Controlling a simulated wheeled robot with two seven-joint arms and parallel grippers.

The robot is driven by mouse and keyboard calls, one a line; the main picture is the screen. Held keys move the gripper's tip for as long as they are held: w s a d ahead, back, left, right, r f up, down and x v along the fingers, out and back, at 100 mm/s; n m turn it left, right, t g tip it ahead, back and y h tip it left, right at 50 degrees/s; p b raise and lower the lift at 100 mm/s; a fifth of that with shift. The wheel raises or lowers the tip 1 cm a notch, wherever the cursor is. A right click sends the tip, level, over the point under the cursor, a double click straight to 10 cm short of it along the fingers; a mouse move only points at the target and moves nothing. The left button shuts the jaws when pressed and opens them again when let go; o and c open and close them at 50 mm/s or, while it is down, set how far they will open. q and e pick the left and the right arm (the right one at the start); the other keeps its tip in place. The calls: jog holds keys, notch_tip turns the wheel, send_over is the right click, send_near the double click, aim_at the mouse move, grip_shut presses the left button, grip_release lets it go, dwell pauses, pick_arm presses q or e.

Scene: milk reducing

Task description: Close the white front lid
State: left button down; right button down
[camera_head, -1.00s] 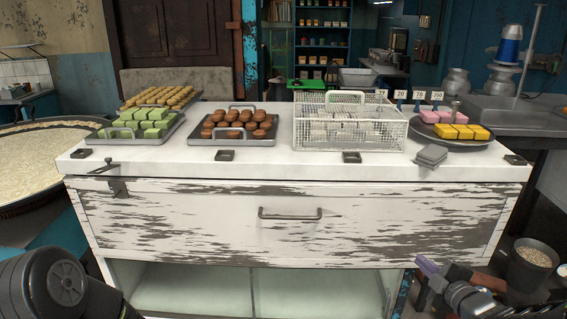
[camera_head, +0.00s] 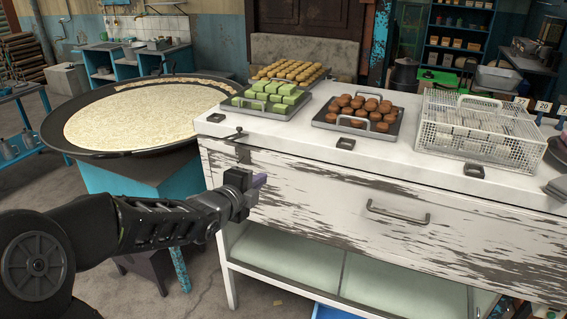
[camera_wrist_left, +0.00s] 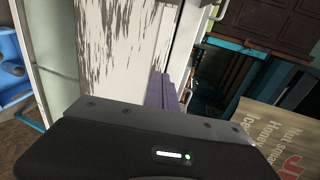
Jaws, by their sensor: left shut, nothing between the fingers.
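The white front lid (camera_head: 330,200) is the worn white panel with peeling paint on the front of the counter. It stands upright against the counter front, with a metal handle (camera_head: 398,213) in its middle. A small dark latch (camera_head: 242,153) sits at its upper left corner. My left gripper (camera_head: 259,181) is shut and empty in front of the left part of the lid, below the latch. I cannot tell whether it touches the lid. In the left wrist view the purple fingers (camera_wrist_left: 161,92) point along the lid (camera_wrist_left: 115,40). My right gripper is out of view.
On the white countertop (camera_head: 310,139) stand a tray of green sweets (camera_head: 268,96), a tray of brown balls (camera_head: 358,112), a tray of yellow pastries (camera_head: 290,72) and a wire basket (camera_head: 478,130). A large round pan (camera_head: 140,113) stands left. Open shelves lie below the lid.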

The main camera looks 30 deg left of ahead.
aim_at(288, 156)
pick_arm(q)
jog(key=p+x, duration=0.1)
jog(key=x, duration=0.3)
jog(key=p+x, duration=0.2)
jog(key=x, duration=0.3)
jog(key=r+p+x, duration=0.1)
jog(key=p+x, duration=0.1)
jog(key=x, duration=0.2)
jog(key=shift+w, duration=0.45)
jog(key=shift+w+f, duration=0.1)
jog(key=shift+b+x, duration=0.75)
jog(key=shift+b, duration=0.5)
jog(key=shift+r, duration=0.75)
